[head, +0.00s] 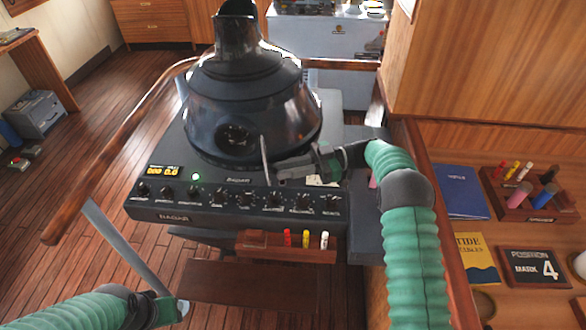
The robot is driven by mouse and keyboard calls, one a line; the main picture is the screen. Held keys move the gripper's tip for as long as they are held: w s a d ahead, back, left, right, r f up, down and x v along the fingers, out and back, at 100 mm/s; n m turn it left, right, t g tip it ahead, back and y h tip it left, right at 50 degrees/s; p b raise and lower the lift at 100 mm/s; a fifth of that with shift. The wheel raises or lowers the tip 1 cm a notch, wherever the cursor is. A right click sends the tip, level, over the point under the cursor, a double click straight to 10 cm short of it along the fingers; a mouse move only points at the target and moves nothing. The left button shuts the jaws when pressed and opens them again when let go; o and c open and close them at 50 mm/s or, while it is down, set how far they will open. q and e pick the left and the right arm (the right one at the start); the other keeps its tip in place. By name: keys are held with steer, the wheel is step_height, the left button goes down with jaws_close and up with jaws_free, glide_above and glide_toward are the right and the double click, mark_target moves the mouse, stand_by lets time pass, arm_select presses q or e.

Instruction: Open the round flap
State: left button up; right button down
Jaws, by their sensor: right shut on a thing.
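The round flap (265,158) is on the front of the dark radar hood (255,95). It shows almost edge-on as a thin light disc, swung out to the right of the dark round opening (234,134). My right gripper (278,172) reaches in from the right, just above the console, and is shut on the flap's edge. The exact contact is small and hard to see. My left gripper (176,310) is low at the bottom left, far from the hood. Its fingers are not clear.
The control panel (235,202) with several knobs lies below the hood. A wooden handrail (110,165) runs around the left side. A marker rack (285,248) hangs in front. A wooden desk (510,212) with books stands at the right.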

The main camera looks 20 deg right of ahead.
steer(key=shift+w+r, duration=0.1)
stand_by(0.4)
steer(key=c, duration=1.6)
jaws_free()
steer(key=shift+o, duration=1.3)
steer(key=shift+w, duration=0.1)
steer(key=shift+d, duration=0.1)
steer(key=d+b, duration=0.1)
steer(key=d, duration=0.6)
steer(key=shift+d+b, duration=0.35)
